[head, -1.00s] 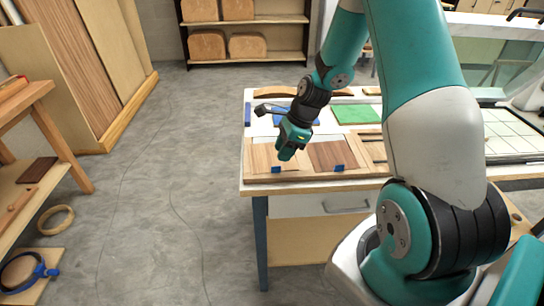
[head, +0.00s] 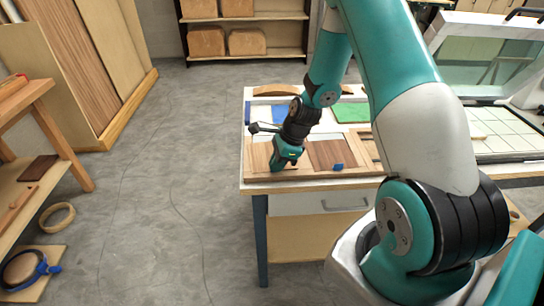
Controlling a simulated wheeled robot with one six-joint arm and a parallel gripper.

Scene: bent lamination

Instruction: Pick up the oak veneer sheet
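Two wood veneer sheets lie in a wooden tray (head: 312,174) at the near edge of the white table. The left sheet (head: 259,157) is lighter brown, and I take it for the oak. The right sheet (head: 323,154) is darker and redder, with a blue tab (head: 338,167) at its front edge. My gripper (head: 277,168) points down over the right part of the lighter sheet, at or just above its surface. It covers part of that sheet. The fingertips are too small and dark to tell whether they are open or shut.
Blue (head: 281,114) and green (head: 350,112) sheets lie farther back on the table. A curved wooden piece (head: 276,90) lies at the back edge. A press with a gridded bed (head: 505,130) and raised lid stands at right. Open floor lies left of the table.

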